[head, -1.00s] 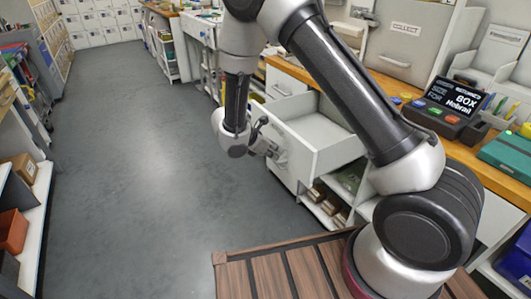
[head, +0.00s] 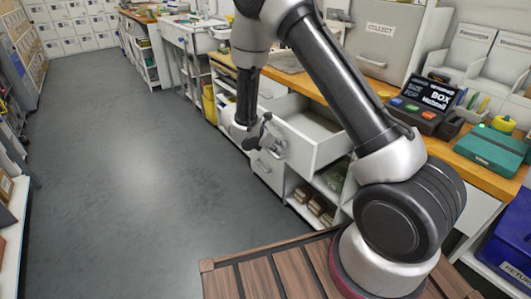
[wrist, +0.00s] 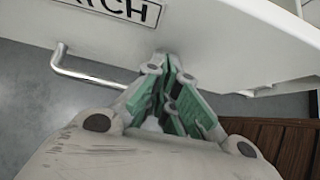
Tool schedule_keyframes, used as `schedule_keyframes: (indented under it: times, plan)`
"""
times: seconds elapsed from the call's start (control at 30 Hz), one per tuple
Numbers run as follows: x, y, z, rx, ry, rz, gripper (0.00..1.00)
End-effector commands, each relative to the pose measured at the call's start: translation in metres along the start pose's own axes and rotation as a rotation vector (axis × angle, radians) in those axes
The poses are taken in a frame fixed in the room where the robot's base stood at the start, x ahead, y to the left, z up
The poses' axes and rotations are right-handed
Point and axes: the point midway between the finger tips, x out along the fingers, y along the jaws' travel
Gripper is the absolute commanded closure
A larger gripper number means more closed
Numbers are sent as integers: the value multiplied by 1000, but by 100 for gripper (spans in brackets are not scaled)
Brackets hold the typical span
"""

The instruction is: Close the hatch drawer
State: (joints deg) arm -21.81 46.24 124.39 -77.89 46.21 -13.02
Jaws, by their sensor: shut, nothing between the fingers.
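The hatch drawer (head: 306,149) is a white drawer pulled out from under the wooden counter, its empty-looking inside partly visible. In the wrist view its white front (wrist: 215,30) fills the top, with a label (wrist: 125,8) cut off to "TCH" and a metal bar handle (wrist: 85,71) at left. My gripper (head: 279,148) is at the outer face of the drawer front. Its shut, empty fingers (wrist: 172,68) point at the front, right of the handle and below the label. They look touching or very close; I cannot tell which.
The wooden counter (head: 374,110) carries a grey "COLLECT" box (head: 385,40), a small display (head: 432,97) and a teal case (head: 488,150). Open shelves (head: 318,204) with small packages lie below the drawer. The grey floor (head: 120,190) at left is clear.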

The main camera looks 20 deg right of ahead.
Motion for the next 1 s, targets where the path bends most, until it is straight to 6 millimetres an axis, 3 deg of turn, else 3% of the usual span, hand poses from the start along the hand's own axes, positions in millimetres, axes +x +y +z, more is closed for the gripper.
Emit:
schedule_keyframes:
  times: [0.2,0.5,0.7,1.0]
  plan:
    - [57,-2,57,7,0,-6,100]
    - [122,-2,123,5,-1,-3,100]
    - [151,-1,151,4,0,-3,100]
    - [168,0,168,1,-1,-1,100]
